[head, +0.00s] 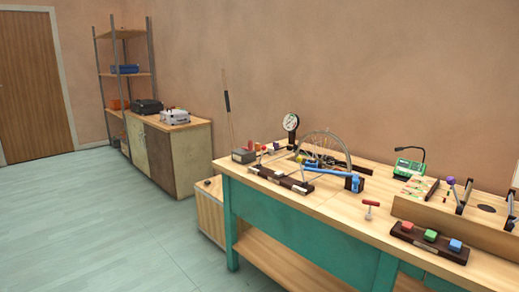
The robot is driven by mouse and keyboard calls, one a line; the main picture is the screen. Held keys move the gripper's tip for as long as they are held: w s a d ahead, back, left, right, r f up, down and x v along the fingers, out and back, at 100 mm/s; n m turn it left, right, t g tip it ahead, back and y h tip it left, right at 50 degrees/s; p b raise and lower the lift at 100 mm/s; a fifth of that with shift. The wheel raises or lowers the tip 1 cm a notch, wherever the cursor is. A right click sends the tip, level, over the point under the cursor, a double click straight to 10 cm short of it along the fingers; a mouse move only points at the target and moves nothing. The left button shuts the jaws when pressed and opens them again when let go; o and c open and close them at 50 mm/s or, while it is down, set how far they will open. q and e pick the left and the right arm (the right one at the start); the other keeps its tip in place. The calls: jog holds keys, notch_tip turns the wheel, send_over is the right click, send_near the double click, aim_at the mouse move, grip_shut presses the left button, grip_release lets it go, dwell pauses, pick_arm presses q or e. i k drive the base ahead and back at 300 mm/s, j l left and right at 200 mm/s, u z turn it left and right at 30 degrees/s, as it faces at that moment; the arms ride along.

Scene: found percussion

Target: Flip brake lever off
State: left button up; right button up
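A spoked wheel (326,148) stands upright on the workbench (335,205). A blue bar (330,173) lies low in front of it, running right to a blue block (354,183). This may be the brake lever, but at this size I cannot tell for sure, nor which position it is in. Neither of my grippers shows in the head view.
A dark base with small levers (283,180) lies at the bench's front left edge. A round gauge (291,122) stands behind. A red-topped handle (371,206) and a rack of coloured blocks (430,240) are to the right. The floor (110,225) at left is clear.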

aim_at(264, 148)
jog(key=i+z, duration=0.45)
jog(key=i, duration=0.2)
jog(key=i+j+z, duration=0.1)
jog(key=i+z, duration=0.35)
jog(key=i, duration=0.25)
